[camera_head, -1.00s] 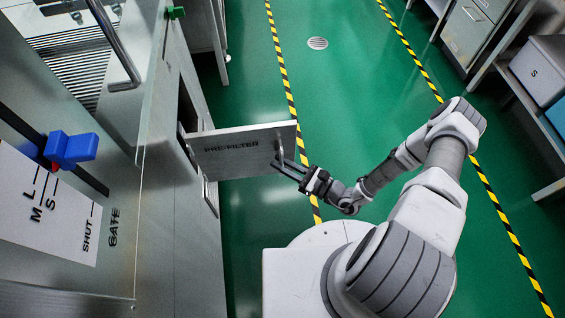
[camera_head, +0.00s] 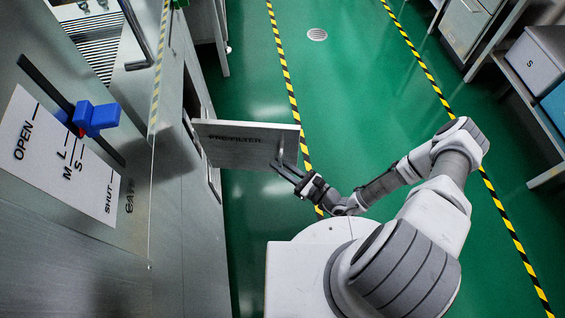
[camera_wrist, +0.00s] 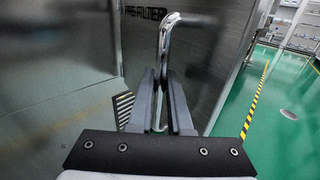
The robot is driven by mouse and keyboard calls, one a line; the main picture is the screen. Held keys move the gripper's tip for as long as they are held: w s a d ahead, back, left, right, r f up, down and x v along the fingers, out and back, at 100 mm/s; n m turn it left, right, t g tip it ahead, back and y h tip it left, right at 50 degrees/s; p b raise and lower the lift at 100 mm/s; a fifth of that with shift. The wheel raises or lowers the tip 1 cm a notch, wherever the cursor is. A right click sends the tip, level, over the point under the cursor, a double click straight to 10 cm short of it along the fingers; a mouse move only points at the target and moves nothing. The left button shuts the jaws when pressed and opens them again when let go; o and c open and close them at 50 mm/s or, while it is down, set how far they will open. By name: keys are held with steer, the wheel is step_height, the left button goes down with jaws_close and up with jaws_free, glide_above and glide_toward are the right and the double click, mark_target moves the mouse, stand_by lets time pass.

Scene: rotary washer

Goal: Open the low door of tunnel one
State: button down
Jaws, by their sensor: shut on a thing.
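The low door (camera_head: 240,148), a grey metal panel lettered PRE-FILTER, stands swung out from the machine's side, roughly square to it. Its handle (camera_head: 281,148) is a bent metal bar near the free edge. My gripper (camera_head: 283,166) is at that edge, shut on the handle. In the wrist view the chrome handle (camera_wrist: 166,40) rises between the two dark fingers of my gripper (camera_wrist: 163,85), with the door (camera_wrist: 200,60) behind it. The opening behind the door is mostly hidden in the head view.
The machine's wall (camera_head: 185,235) runs along the left, with a blue gate slider (camera_head: 97,117) on a scale marked OPEN, L, M, S, SHUT. Green floor with yellow-black tape (camera_head: 290,90) lies clear beyond the door. A shelf with a grey bin (camera_head: 533,63) stands at right.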

stand_by(0.4)
steer(key=c, duration=0.8)
jaws_free()
steer(key=shift+c, duration=0.2)
steer(key=shift+s+d, duration=0.1)
steer(key=shift+d, duration=0.05)
